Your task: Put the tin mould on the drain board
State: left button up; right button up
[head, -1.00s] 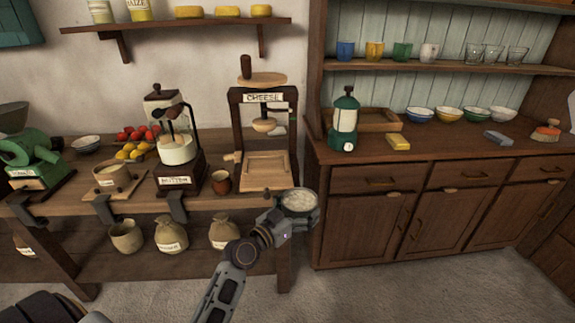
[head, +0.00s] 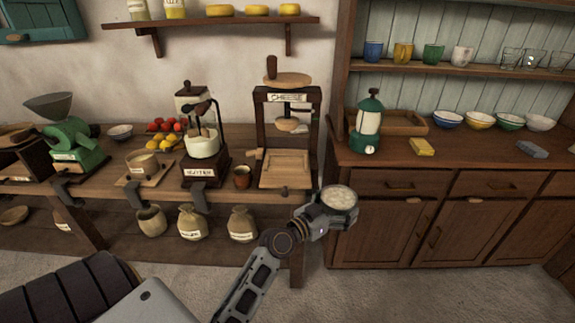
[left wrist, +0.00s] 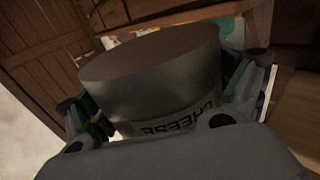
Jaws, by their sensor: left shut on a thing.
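The tin mould is a grey metal cup with a CHEESE label and a pale white filling (head: 340,197). My left gripper (head: 328,212) is shut on it and holds it upright in the air, in front of the gap between workbench and dresser. In the left wrist view the mould (left wrist: 155,75) fills the space between the fingers. A pale wooden board (head: 285,168) lies at the foot of the cheese press, to the mould's left. A smaller board (head: 131,182) farther left bears a round labelled tub. I cannot tell which is the drain board. My right gripper is not in view.
The cheese press frame (head: 259,125) stands over the pale board. A small brown cup (head: 242,177) and a glass churn (head: 202,143) stand to its left. The dresser (head: 400,187) is close on the right, with a green lantern (head: 368,125) on it.

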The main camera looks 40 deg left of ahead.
aim_at(350, 192)
pick_arm(q)
jog(key=shift+w+d+r+p, duration=0.15)
jog(key=shift+w+r+p, duration=0.35)
jog(key=shift+r, duration=0.15)
jog(key=shift+w+d+r+p, duration=0.1)
jog(key=shift+w+r+p, duration=0.25)
jog(key=shift+r+p, duration=0.2)
jog(key=shift+w+d+r+h+p, duration=0.2)
jog(key=shift+w+r+h+p, duration=0.2)
jog(key=shift+w+r+p, duration=0.8)
jog(key=w+r+p, duration=1.2)
jog(key=r+p, duration=0.2)
jog(key=shift+a+r, duration=0.2)
jog(key=shift+r, duration=0.2)
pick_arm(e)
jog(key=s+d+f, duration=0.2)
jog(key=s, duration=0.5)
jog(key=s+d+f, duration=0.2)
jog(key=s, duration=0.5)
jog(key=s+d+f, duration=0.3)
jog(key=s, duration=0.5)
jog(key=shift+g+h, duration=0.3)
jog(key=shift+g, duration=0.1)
